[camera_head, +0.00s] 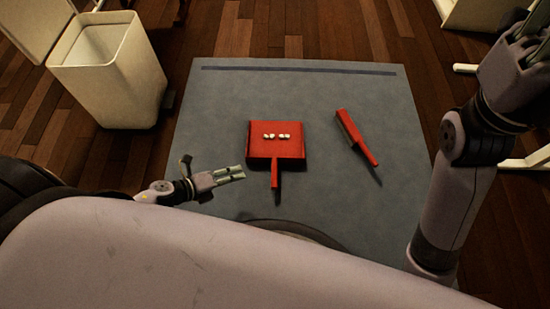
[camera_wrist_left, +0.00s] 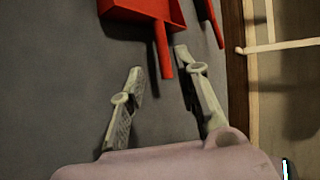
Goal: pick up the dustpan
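A red dustpan (camera_head: 263,149) lies on the grey mat (camera_head: 230,100), its handle pointing toward me, with a few small white pieces on its pan. In the left wrist view the dustpan (camera_wrist_left: 140,8) is at the top and its handle end lies just ahead of and between the fingertips. My left gripper (camera_head: 240,173) is just left of the handle in the head view, apart from it. In the left wrist view the left gripper (camera_wrist_left: 158,60) is open and empty. My right gripper (camera_head: 532,35) is raised at the upper right, far from the dustpan; its fingers are partly cut off.
A red brush (camera_head: 352,132) lies on the mat right of the dustpan; it also shows in the left wrist view (camera_wrist_left: 209,18). A white bin (camera_head: 112,75) with an open lid stands at the upper left. Pale furniture legs stand at the right.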

